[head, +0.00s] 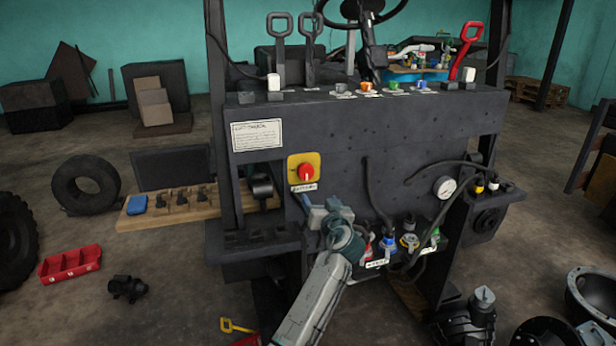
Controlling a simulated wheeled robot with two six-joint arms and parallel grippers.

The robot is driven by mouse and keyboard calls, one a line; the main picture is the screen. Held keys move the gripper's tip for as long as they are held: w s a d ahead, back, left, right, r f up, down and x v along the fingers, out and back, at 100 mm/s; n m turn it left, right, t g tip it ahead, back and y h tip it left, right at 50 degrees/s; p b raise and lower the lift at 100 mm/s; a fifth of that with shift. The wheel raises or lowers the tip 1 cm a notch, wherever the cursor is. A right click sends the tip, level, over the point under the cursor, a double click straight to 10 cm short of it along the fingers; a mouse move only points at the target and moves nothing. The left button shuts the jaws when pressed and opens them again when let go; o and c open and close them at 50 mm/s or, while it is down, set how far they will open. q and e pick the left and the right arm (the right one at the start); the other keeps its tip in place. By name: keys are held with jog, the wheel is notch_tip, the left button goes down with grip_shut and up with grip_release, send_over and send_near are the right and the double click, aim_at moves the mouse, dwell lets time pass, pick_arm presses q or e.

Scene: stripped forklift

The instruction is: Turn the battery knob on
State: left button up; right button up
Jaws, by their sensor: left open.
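The battery knob (306,173) is a red round knob with a white mark, on a yellow plate (293,164) on the dark front panel. The white mark looks roughly upright. A small white label (303,188) sits just under the plate; its print is too small to read surely. My left gripper (314,202) is open and empty, just below the label and the knob, apart from the knob. Its jaws point up and to the left. My right gripper is not in view.
Coloured connectors (388,245) and black hoses lie right of my left gripper, with a pressure gauge (445,187) further right. Levers (281,40) and small switches line the panel's top. A wooden board (165,215) with black parts juts out left. The panel right of the knob is mostly bare.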

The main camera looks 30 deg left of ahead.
aim_at(307, 173)
pick_arm(q)
jog(key=shift+n+y, duration=0.4)
jog(key=shift+y, duration=0.1)
jog(key=w+a+r+p, duration=0.1)
jog(key=w+a, duration=0.1)
jog(key=w+a+r+p, duration=0.1)
jog(key=w+a, duration=0.1)
jog(key=a, duration=0.1)
jog(key=w+a+r+p, duration=0.1)
jog(key=a, duration=0.1)
jog(key=shift+w+a+r+p, duration=0.3)
jog(key=shift+w+a+p, duration=0.05)
jog(key=shift+w+a, duration=0.05)
jog(key=shift+w+a+f, duration=0.1)
jog(key=shift+w+a, duration=0.3)
jog(key=shift+a, duration=0.05)
jog(key=c, duration=1)
